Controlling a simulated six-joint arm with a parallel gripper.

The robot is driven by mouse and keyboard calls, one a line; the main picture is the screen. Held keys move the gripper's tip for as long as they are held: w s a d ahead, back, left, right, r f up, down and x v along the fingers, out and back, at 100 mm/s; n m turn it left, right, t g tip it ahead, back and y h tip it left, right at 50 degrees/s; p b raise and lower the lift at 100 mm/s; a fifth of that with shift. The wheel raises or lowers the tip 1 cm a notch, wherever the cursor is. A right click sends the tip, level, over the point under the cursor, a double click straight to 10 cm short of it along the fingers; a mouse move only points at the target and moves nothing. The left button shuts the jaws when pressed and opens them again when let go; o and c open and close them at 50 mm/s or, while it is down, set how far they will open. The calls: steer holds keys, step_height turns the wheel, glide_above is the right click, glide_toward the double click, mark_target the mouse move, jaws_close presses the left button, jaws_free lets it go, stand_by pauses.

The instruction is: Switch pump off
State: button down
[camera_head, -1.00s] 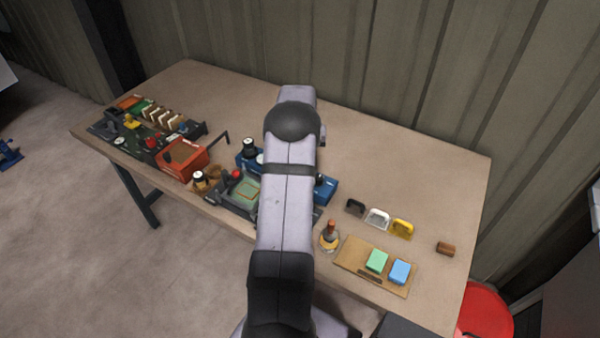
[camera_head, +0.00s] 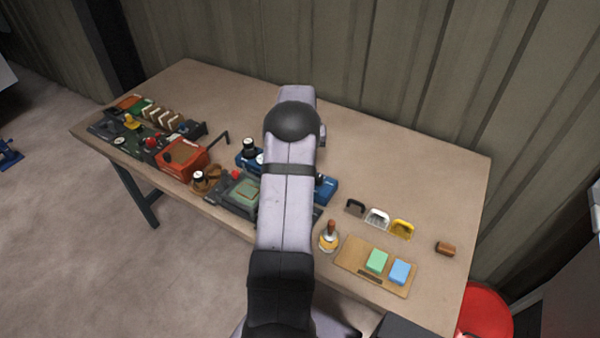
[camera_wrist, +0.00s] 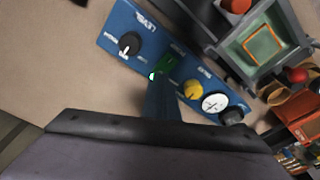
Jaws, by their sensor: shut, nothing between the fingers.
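A blue panel (camera_wrist: 112,32) lies under my gripper in the wrist view. Its lettering shows upside down and is too blurred to read surely, so I cannot tell which control is the pump's. It carries a black knob (camera_wrist: 130,43) with a white mark, a green switch part (camera_wrist: 167,65), a yellow knob (camera_wrist: 193,90) and a white-faced gauge (camera_wrist: 214,102). My gripper (camera_wrist: 158,82) is shut and empty, its tip right by the green part; I cannot tell whether they touch. In the head view the blue panel (camera_head: 325,190) is partly hidden by my arm, which also hides the gripper.
A red box (camera_head: 182,158) and other devices are farther left. A brown board (camera_head: 350,254) with green and blue blocks lies right. The table's back right is clear.

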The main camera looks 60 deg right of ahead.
steer(key=shift+f+b, duration=0.4)
steer(key=shift+f, duration=0.3)
stand_by(0.5)
step_height(320, 180, up, 7)
steer(key=p, duration=0.5)
stand_by(0.5)
stand_by(0.4)
